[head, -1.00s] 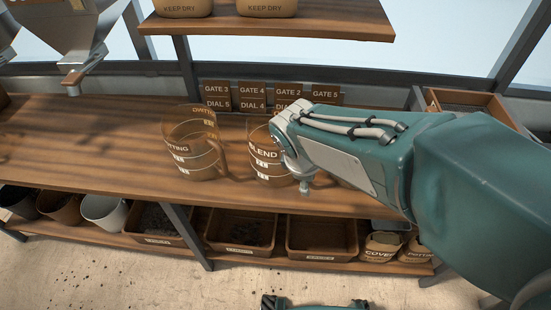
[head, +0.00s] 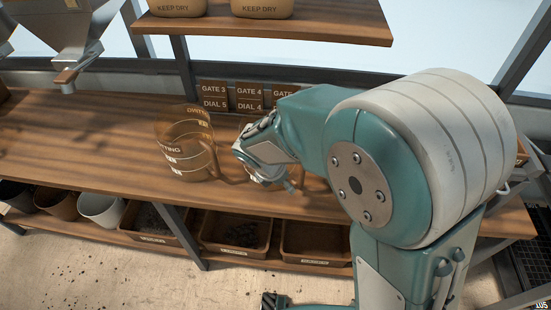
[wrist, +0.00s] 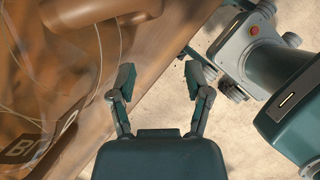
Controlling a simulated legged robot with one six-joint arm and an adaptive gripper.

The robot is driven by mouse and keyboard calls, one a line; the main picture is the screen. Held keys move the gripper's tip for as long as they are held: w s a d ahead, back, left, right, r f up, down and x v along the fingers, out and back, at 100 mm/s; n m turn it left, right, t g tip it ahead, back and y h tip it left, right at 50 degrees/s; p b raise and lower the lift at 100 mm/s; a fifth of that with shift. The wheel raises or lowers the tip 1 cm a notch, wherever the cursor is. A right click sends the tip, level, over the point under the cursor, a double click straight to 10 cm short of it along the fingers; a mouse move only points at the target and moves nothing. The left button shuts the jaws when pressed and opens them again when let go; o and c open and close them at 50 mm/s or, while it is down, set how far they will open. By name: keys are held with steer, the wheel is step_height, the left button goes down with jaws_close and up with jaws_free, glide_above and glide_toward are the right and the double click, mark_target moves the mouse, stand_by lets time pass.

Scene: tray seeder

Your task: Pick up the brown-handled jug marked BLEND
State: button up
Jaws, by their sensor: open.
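The BLEND jug is see-through brown; in the head view it is almost wholly hidden behind my arm. In the wrist view a see-through brown jug body (wrist: 45,85) fills the left side, with the start of a dark label, a "B", at lower left. My gripper (wrist: 160,80) is open and empty, its two fingers apart to the right of that jug body. A thick brown piece crosses the top of the wrist view; I cannot tell if it is the handle. In the head view my fingers are mostly hidden.
Another see-through brown jug (head: 183,148), with lettering ending in "TING", stands on the bench (head: 90,140) left of my gripper. GATE and DIAL signs (head: 232,95) stand behind. Pots and trays (head: 235,233) sit below.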

steer(key=w+d, duration=0.2)
steer(key=w+d+f, duration=0.1)
steer(key=d, duration=0.1)
steer(key=shift+w, duration=0.35)
